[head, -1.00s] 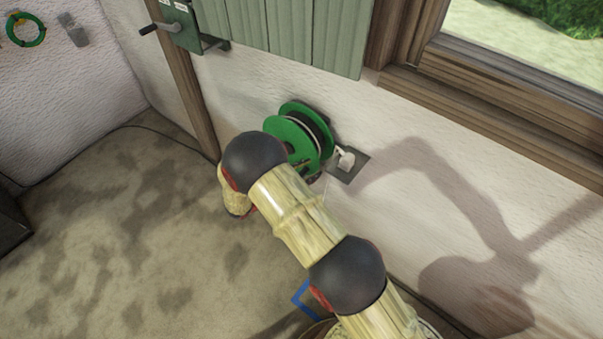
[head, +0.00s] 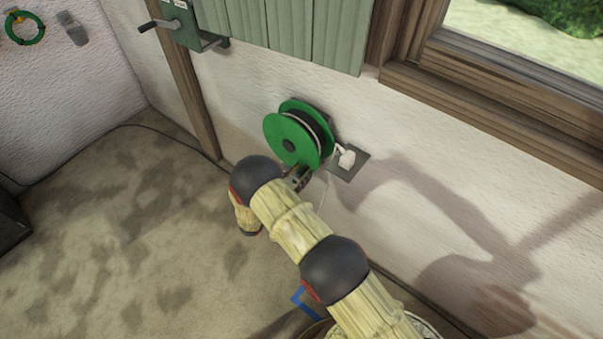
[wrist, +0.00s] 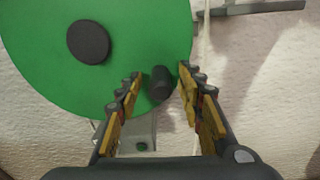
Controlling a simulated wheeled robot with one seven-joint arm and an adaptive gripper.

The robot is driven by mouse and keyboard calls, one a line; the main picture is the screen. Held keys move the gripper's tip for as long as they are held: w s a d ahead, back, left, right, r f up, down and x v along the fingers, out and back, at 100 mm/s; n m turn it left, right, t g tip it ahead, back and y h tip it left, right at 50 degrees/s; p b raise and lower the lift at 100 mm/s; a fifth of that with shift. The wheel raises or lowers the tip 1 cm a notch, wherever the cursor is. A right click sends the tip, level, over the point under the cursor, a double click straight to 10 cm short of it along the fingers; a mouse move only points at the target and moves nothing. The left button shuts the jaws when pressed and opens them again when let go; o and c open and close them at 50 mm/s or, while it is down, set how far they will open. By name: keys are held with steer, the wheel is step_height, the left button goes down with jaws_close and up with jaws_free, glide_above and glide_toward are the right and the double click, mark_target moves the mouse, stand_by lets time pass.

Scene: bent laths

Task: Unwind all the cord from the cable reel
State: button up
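The cable reel (head: 279,131) is mounted on the white wall, with two green flanges and a dark middle between them. A pale band of cord (head: 309,128) shows between the flanges. In the wrist view, the reel's green face (wrist: 125,40) has a black hub (wrist: 88,42) and a black crank knob (wrist: 160,82) near its lower right edge. My gripper (wrist: 160,75) is open, with one finger on each side of the knob; contact is not clear. A pale cord (wrist: 205,50) hangs beside the right finger. In the head view my gripper (head: 298,178) is mostly hidden by my arm.
A white plug (head: 347,158) sits on a grey wall plate (head: 358,163) right of the reel. Green shutter boards (head: 285,35) hang above, and a crank box (head: 180,22) is at upper left. A wooden post (head: 185,80) stands left. The floor (head: 130,220) at left is open.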

steer(key=shift+w+d, duration=0.25)
steer(key=shift+w, duration=0.05)
steer(key=shift+c, duration=0.4)
jaws_close()
stand_by(0.5)
